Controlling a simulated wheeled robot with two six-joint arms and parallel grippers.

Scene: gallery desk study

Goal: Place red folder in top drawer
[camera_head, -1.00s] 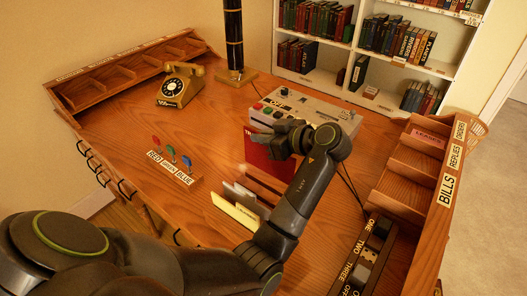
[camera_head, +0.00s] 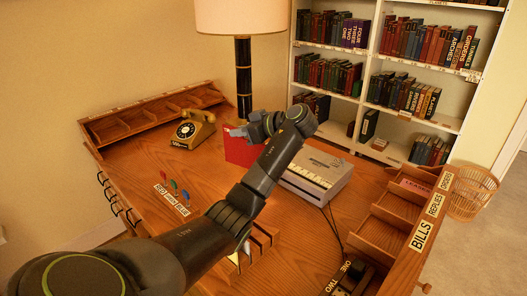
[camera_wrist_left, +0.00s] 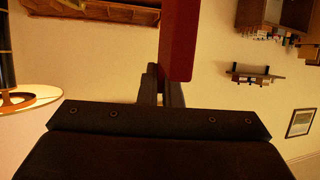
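The red folder (camera_head: 242,151) is held up above the far part of the desk, in front of the lamp. My left gripper (camera_head: 243,131) is shut on its upper edge. In the left wrist view the red folder (camera_wrist_left: 179,45) extends from between the dark fingers (camera_wrist_left: 161,85) of that gripper. Drawer fronts with black handles (camera_head: 113,194) run down the left side of the desk; I see them at a steep angle and cannot tell whether any is open. My right gripper is not in view.
A gold telephone (camera_head: 194,129) stands at the back left. Red, green and blue levers (camera_head: 175,190) are near the left edge. A grey keyed machine (camera_head: 316,172) is right of the folder. The lamp (camera_head: 243,75) stands behind. My left arm crosses the desk.

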